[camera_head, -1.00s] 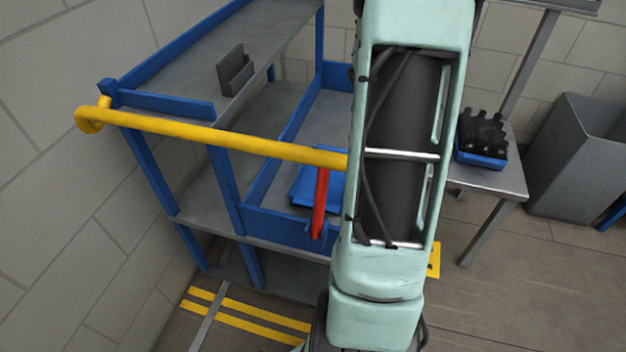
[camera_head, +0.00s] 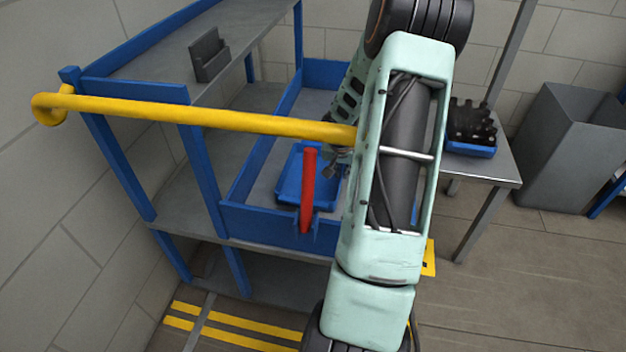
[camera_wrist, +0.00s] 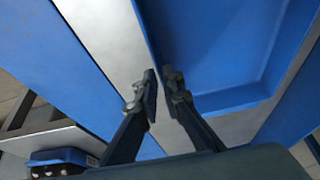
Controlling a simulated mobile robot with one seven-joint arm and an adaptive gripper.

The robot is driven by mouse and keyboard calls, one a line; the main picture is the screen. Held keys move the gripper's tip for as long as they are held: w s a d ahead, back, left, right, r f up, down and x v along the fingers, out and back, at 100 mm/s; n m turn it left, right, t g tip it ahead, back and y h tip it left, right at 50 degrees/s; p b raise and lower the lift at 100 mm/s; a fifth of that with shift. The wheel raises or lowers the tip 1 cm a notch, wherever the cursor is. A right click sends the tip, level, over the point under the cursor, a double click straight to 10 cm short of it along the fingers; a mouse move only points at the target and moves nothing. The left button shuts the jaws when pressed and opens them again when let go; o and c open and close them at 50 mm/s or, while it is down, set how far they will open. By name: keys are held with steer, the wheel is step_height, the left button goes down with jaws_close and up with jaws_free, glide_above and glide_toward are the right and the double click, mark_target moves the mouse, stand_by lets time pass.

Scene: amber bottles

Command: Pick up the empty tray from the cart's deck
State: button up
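The empty blue tray (camera_head: 290,180) lies on the cart's grey deck (camera_head: 262,188), inside the blue side rails. The red lever and my arm hide part of it. In the wrist view its shallow blue inside (camera_wrist: 225,45) fills the upper right. My gripper (camera_head: 334,172) is by the tray's right side, partly hidden by my arm. In the wrist view my gripper's (camera_wrist: 160,78) fingers are a little apart, with a narrow gap at the tray's near wall. I see no firm contact with the rim.
A yellow handle bar (camera_head: 200,113) crosses in front of the cart, with a red lever (camera_head: 308,190) below it. A grey holder (camera_head: 209,56) stands on the upper shelf. A side table (camera_head: 485,168) bears a blue tray with dark bottles (camera_head: 470,128). A grey bin (camera_head: 570,150) stands right.

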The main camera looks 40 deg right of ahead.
steer(key=x, duration=0.3)
steer(key=shift+f+b, duration=0.25)
steer(key=shift+b, duration=0.15)
steer(key=shift+c, duration=0.2)
jaws_close()
steer(key=shift+r, duration=0.1)
